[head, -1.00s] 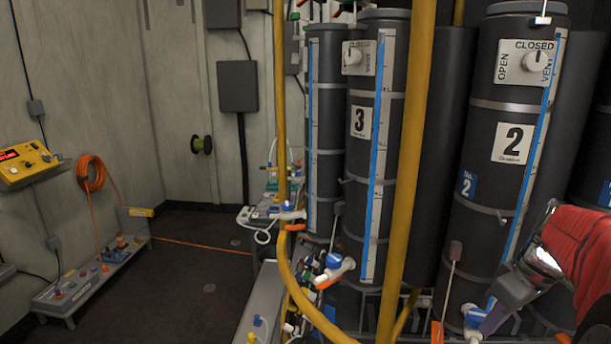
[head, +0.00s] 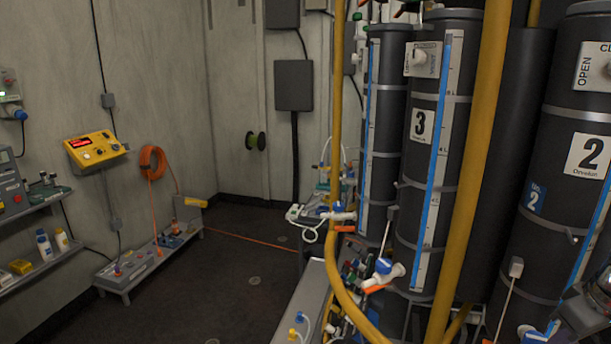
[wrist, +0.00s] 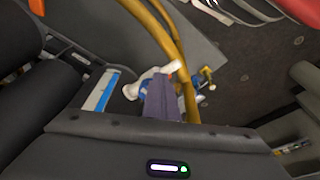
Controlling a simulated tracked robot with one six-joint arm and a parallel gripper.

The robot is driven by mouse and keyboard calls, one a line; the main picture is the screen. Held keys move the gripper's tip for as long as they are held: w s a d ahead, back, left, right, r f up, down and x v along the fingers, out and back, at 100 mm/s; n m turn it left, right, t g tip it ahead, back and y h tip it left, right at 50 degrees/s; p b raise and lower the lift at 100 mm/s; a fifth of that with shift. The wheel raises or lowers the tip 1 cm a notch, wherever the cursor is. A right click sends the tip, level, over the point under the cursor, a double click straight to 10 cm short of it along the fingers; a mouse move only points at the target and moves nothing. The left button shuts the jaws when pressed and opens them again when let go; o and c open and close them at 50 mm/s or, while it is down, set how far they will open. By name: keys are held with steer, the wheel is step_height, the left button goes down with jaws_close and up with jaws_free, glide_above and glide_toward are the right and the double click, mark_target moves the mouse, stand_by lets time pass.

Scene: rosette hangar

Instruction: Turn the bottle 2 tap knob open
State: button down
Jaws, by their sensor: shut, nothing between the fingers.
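Bottle 2 (head: 560,215) is a tall dark cylinder at the right edge of the head view, with a "2" label and blue level strip. Its tap (head: 530,334), white with a blue knob, shows partly at the bottom edge. In the wrist view a white tap (wrist: 155,76) with a blue knob (wrist: 142,88) lies right at my gripper (wrist: 162,88), which is shut with nothing between its fingers. The fingers hide part of the knob; I cannot tell whether they touch it. In the head view my gripper is mostly cut off at the lower right.
Bottle 3 (head: 428,175) with its own blue tap knob (head: 384,266) stands to the left. A yellow pipe (head: 470,170) runs between the two bottles, and another yellow pipe (head: 337,150) curves down further left. The floor (head: 215,270) at left centre is open.

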steer(key=shift+w+d, duration=0.1)
steer(key=shift+d, duration=0.7)
steer(key=shift+w+d, duration=0.3)
steer(key=shift+d, duration=0.2)
stand_by(0.5)
steer(key=shift+s, duration=0.1)
steer(key=shift+s+d, duration=0.25)
step_height(320, 180, up, 6)
stand_by(1.0)
steer(key=shift+a, duration=0.15)
